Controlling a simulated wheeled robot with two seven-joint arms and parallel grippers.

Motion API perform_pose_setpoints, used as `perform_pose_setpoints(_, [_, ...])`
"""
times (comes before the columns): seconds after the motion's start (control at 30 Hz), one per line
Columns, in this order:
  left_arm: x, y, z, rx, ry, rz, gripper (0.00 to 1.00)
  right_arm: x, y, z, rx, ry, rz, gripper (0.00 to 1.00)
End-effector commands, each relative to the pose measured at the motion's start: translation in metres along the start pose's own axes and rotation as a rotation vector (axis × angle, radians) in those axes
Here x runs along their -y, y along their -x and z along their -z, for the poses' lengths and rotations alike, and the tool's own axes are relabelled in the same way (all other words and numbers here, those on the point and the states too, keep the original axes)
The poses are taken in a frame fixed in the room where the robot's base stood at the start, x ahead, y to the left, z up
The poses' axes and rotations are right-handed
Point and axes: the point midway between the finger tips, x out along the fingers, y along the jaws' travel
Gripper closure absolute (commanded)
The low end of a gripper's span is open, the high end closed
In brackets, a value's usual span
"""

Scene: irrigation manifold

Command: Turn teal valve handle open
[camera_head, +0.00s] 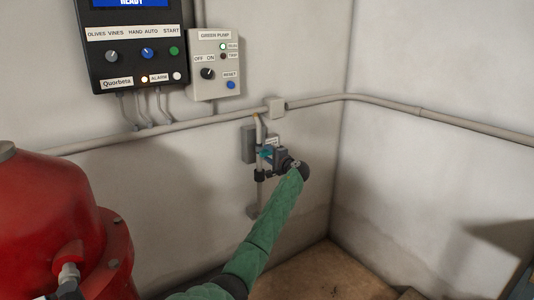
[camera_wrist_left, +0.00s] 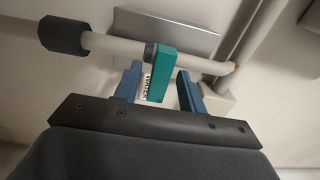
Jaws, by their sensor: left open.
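The teal valve handle (camera_wrist_left: 160,72) shows in the left wrist view as a flat block on a pale pipe (camera_wrist_left: 110,45). A white label reading WATER sits beside it. My left gripper (camera_wrist_left: 160,85) is open, with one blue finger on each side of the handle and gaps between the fingers and the handle. In the head view the handle (camera_head: 266,152) is a small teal patch on the vertical pipe by the wall, partly hidden by my left gripper (camera_head: 276,155). My green-sleeved left arm reaches up to it from below. My right gripper is not in view.
A grey plate (camera_wrist_left: 180,32) lies behind the pipe. A grey conduit (camera_head: 310,101) runs along the wall above. A black control panel (camera_head: 135,45) and a green pump box (camera_head: 214,65) hang at upper left. A red tank (camera_head: 50,225) stands at left.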

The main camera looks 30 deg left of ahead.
Motion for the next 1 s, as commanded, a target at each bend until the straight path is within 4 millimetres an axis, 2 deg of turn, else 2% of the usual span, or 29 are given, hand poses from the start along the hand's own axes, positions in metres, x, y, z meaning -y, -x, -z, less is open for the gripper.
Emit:
perform_pose_setpoints(0.2, [-0.001, -0.014, 0.0, 0.0, 0.001, -0.001, 0.59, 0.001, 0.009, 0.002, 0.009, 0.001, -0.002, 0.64])
perform_pose_setpoints(0.47, [-0.001, -0.015, 0.0, -0.001, 0.001, -0.001, 0.59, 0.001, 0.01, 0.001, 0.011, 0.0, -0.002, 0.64])
perform_pose_setpoints(0.7, [-0.001, -0.015, 0.0, 0.0, 0.001, -0.001, 1.0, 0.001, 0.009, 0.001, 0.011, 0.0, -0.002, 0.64])
perform_pose_setpoints(1.0, [-0.003, -0.015, 0.0, 0.0, 0.014, -0.002, 1.0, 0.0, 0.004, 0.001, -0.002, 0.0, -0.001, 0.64])
